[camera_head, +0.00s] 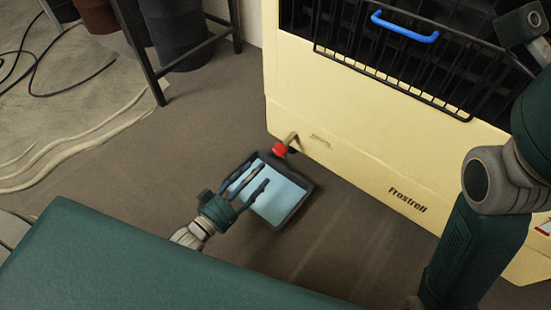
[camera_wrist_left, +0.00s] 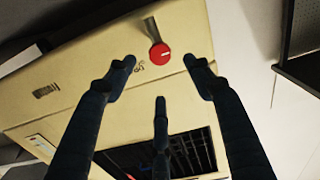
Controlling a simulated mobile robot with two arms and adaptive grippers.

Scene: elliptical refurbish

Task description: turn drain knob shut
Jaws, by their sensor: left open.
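The red drain knob (camera_head: 280,149) sits on the end of a short brass-coloured spout low on the cream cabinet (camera_head: 330,120). In the left wrist view the knob (camera_wrist_left: 159,55) is round and red with a small white mark, seen between and beyond my fingertips. My left gripper (camera_head: 258,172) is open and empty, over the tray, a little left of and short of the knob. Its spread fingers also show in the left wrist view (camera_wrist_left: 160,82), apart from the knob. The right arm shows at the right edge of the head view, but its gripper is out of view.
A dark tray (camera_head: 300,208) with a light blue inside lies on the floor beneath the knob. A black wire rack (camera_head: 390,72) and a blue handle (camera_head: 404,27) are higher on the cabinet. A dark stand (camera_head: 147,62) with pots is at upper left.

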